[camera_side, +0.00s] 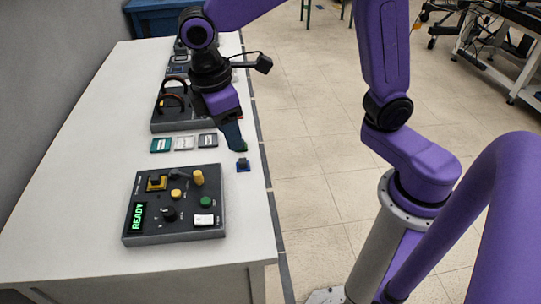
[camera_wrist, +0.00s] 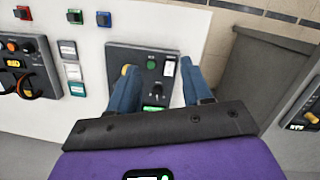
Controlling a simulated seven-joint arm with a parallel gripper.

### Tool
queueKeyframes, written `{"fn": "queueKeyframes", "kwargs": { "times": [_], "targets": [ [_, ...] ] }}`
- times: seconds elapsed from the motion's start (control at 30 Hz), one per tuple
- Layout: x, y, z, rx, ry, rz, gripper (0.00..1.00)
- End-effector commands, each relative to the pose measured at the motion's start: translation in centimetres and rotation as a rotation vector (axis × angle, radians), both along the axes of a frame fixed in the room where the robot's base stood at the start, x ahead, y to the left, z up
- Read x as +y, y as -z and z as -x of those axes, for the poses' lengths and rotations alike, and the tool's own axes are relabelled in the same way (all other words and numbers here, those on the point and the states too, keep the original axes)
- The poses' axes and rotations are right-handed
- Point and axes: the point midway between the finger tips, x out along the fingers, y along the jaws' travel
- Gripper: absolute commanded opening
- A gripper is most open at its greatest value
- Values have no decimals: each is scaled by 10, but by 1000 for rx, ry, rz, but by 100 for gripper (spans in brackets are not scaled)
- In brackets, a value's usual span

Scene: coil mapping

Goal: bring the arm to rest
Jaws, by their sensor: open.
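My gripper (camera_side: 238,146) hangs over the right part of the white table in the side view, pointing down, with its blue fingers partly seen. In the wrist view my gripper (camera_wrist: 158,72) has its two blue fingers spread well apart with nothing between them. A dark control panel (camera_side: 175,225) with a green READY display, several knobs and a white switch lies at the near end of the table. The same panel (camera_wrist: 118,62) shows beyond and between the fingers in the wrist view. The fingers appear apart from it.
A second dark panel (camera_side: 165,127) with orange-and-black arched parts stands farther back. Teal, light and grey cards (camera_side: 184,143) lie between the panels. A small blue block (camera_side: 243,165) sits near the table's right edge. The left front of the white table (camera_side: 70,200) is bare.

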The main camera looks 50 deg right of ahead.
Motion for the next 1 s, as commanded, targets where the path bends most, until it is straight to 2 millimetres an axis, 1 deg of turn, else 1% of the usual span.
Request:
{"fn": "queueKeyframes", "kwargs": {
  "times": [0.03,0.17,0.3,0.4,0.5,0.6,0.7,0.8,1.0],
  "targets": [
    [-11,-1,18,-8,-5,-16,49],
    [-36,0,59,-24,-9,-56,49],
    [-65,6,103,-37,-12,-101,49],
    [-87,12,132,-43,-13,-131,49],
    [-104,19,155,-47,-13,-157,49],
    [-117,25,171,-50,-12,-173,49],
    [-124,28,180,-50,-11,-182,49],
    [-126,30,183,-50,-12,-187,49],
    [-126,30,183,-50,-12,-186,49]
  ]
}}
